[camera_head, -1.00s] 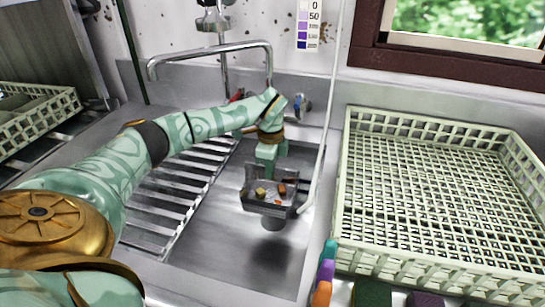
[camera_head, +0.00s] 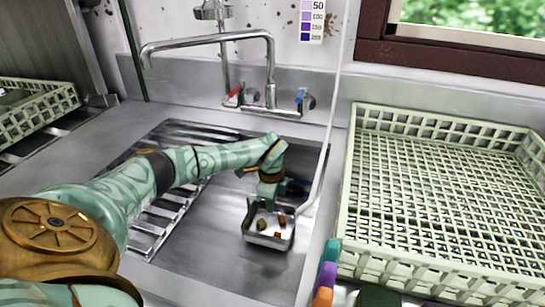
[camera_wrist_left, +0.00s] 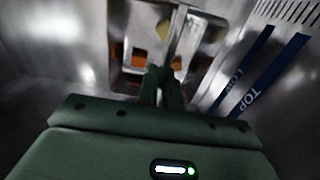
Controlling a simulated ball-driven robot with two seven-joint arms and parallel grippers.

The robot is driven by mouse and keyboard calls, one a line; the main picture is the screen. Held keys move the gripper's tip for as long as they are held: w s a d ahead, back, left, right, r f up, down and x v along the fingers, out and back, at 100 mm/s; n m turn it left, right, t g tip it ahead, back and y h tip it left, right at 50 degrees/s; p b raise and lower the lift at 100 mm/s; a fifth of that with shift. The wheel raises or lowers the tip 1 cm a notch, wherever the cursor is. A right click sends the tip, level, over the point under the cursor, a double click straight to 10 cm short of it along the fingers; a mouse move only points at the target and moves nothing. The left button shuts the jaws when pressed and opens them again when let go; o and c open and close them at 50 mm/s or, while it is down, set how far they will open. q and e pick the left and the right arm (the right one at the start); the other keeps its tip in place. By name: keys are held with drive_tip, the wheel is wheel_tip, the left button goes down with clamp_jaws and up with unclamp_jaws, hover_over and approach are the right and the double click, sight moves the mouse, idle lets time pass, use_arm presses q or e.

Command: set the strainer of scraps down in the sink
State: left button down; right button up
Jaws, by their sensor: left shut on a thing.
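The strainer of scraps (camera_head: 268,239) is a small metal basket with a few brown and orange scraps in it. My left gripper (camera_head: 269,203) is shut on its far side and holds it down in the sink (camera_head: 210,262). In the left wrist view the gripper fingers (camera_wrist_left: 163,88) are closed on the strainer's metal edge (camera_wrist_left: 178,35), with orange scraps behind. I cannot tell whether the strainer touches the sink floor. My right gripper is not in view.
A metal rack (camera_head: 160,222) lies at the sink's left. The faucet (camera_head: 271,70) stands behind the sink, and a thin pale hose (camera_head: 328,150) hangs at its right side. An empty pale dish rack (camera_head: 440,190) stands on the right counter.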

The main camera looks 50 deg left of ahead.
use_arm(q)
drive_tip(key=shift+f, duration=0.5)
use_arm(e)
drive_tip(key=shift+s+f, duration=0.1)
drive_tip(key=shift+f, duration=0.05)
use_arm(q)
drive_tip(key=c, duration=1.5)
unclamp_jaws()
